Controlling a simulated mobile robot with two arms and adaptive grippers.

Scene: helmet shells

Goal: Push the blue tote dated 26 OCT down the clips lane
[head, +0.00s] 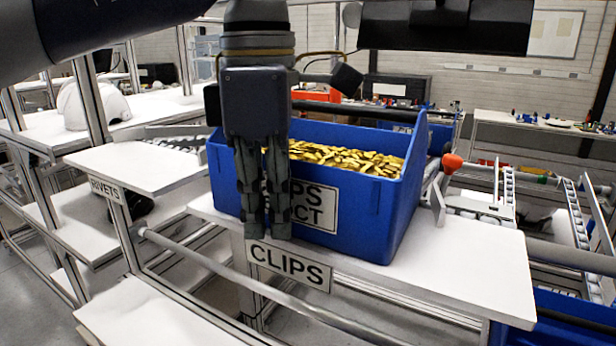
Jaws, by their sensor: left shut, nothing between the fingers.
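A blue tote (385,215) full of gold-coloured clips (345,157) stands upright on a white shelf (460,262) at the mouth of the lane labelled CLIPS (290,268). Its front label (318,208) is partly covered by my gripper; "PS" and "CT" of its text show, and the rest of the date line is hidden. My left gripper (267,228) points down, shut and empty, in front of the tote's near wall. I cannot tell whether the fingers touch the wall. My right gripper is not in view.
A white shelf labelled RIVETS (105,190) is on the left. Roller rails (580,215) and an orange-red knob (451,163) are on the right. Another blue tote (570,315) shows at the lower right. A white helmet shell (93,104) sits at the far left.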

